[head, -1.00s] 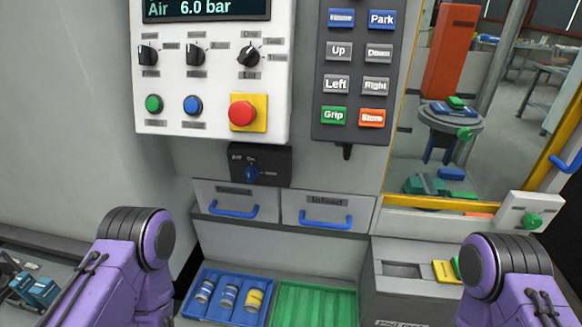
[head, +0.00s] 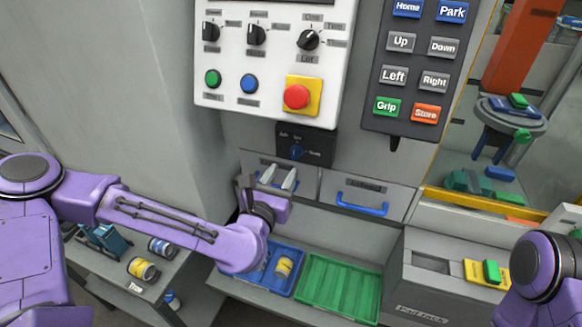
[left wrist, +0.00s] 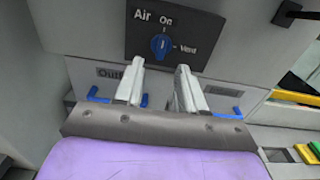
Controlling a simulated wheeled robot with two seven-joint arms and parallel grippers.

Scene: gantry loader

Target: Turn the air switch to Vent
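The air switch is a black plate (head: 318,143) with a blue knob (head: 297,152), below the white control panel. In the left wrist view, the knob (left wrist: 160,46) has its pale mark pointing up to "On", and "Vent" is printed at its right. My left gripper (head: 282,171) is just below the switch, in front of the left drawer. Its two pale fingers are apart with nothing between them. In the left wrist view, the fingertips (left wrist: 160,67) lie below the knob, one to each side, apart from it. My right gripper is out of view.
The left drawer is partly hidden behind my gripper; the right drawer (head: 365,190) has a blue handle. A red stop button (head: 297,97) and a black keypad (head: 416,70) are above. A blue tray (head: 293,283) and green tray (head: 340,289) lie below.

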